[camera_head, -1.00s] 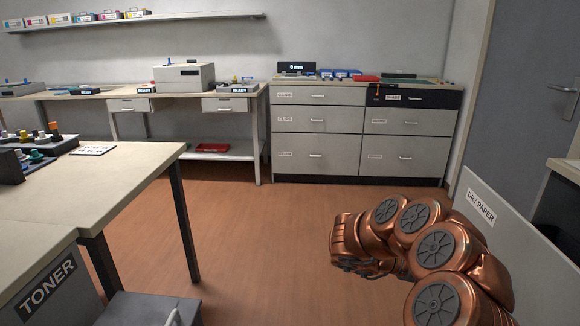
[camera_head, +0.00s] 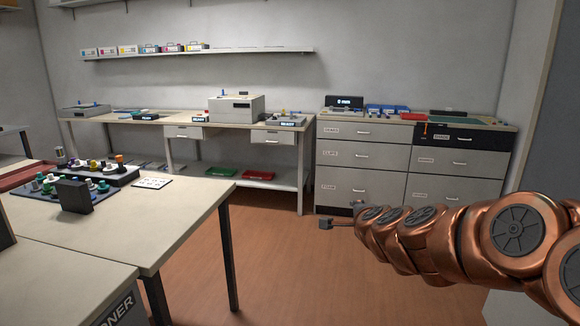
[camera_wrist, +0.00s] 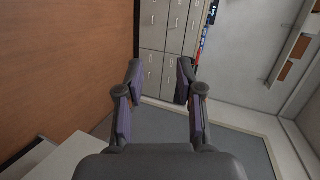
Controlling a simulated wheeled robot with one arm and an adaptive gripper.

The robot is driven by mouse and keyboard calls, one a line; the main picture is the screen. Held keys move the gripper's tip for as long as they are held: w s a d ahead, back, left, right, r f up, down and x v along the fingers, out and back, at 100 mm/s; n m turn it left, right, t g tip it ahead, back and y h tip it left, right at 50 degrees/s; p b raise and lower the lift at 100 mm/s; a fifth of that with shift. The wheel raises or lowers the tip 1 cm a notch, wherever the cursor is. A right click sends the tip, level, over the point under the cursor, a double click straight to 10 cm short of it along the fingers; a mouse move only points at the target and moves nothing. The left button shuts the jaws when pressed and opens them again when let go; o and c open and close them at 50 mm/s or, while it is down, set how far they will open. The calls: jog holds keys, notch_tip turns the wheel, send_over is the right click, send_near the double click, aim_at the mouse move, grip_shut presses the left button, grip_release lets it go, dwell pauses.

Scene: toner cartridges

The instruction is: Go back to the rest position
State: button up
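My gripper (camera_wrist: 160,76) is open and empty in the wrist view, its two dark fingers apart with nothing between them. In the head view my copper arm reaches in from the right edge, and the small dark gripper (camera_head: 342,215) is at its far end, in front of the grey drawer cabinet (camera_head: 362,160). The cabinet also shows beyond the fingers in the wrist view (camera_wrist: 163,40). The fingers appear to touch nothing.
A table (camera_head: 185,205) with a dark tray of coloured knobs (camera_head: 75,190) stands at the left. A back workbench (camera_head: 215,124) holds a grey box machine (camera_head: 236,108). A wall shelf (camera_head: 200,53) carries small boxes. The orange floor (camera_head: 290,270) between table and arm is clear.

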jog(key=s+a+n+g+y+p, duration=0.2)
jog(key=s+a+n, duration=0.2)
jog(key=s, duration=0.2)
jog(key=s+a+r+n+g+y+p, duration=0.1)
jog(key=s+a+n+g+p, duration=0.2)
jog(key=s, duration=0.4)
jog(key=s+a+n+g+y+p, duration=0.1)
jog(key=s+a+n+g+y, duration=0.1)
jog(key=s+a+n, duration=0.3)
jog(key=s+d+n+g+h+p, duration=0.1)
jog(key=s+d+g+p, duration=0.1)
jog(key=s, duration=0.7)
jog(key=s+d+n+g+h+p, duration=0.2)
jog(key=s+d+g, duration=0.1)
jog(key=s+d, duration=0.4)
jog(key=s+d+f+n+g+h+p, duration=0.1)
jog(key=s+d+n+g+h+p, duration=0.1)
jog(key=s, duration=1.1)
jog(key=shift+s+d+g+p, duration=0.25)
jog(key=shift+d+g, duration=0.55)
jog(key=shift+d, duration=0.45)
